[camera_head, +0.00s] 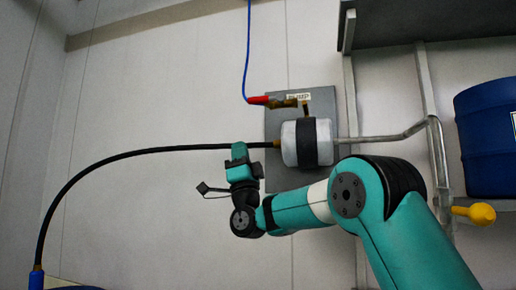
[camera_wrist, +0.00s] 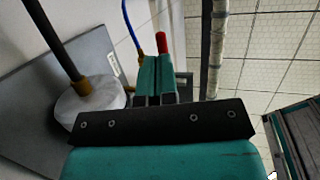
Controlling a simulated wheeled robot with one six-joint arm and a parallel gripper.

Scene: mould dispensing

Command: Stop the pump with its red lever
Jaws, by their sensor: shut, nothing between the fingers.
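The red lever (camera_head: 259,100) sits on a brass valve (camera_head: 284,103) above the pump (camera_head: 306,142). In the head view it points left, in line with the valve body. My gripper (camera_head: 239,149) is shut and empty, below and a little left of the lever, in front of the black hose. In the wrist view the red lever (camera_wrist: 162,43) shows just beyond the shut fingertips (camera_wrist: 156,62). The fingers hide its lower part, and I cannot tell if they touch it. A bit of brass (camera_wrist: 141,58) shows left of the fingers.
The pump hangs on a grey wall plate (camera_head: 273,175) with a label (camera_head: 298,97). A blue air line (camera_head: 248,50) rises by the lever. A black hose (camera_head: 130,154) arcs left. A metal pipe (camera_head: 385,137), rack and blue drum (camera_head: 485,140) stand right. The upper left wall area is clear.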

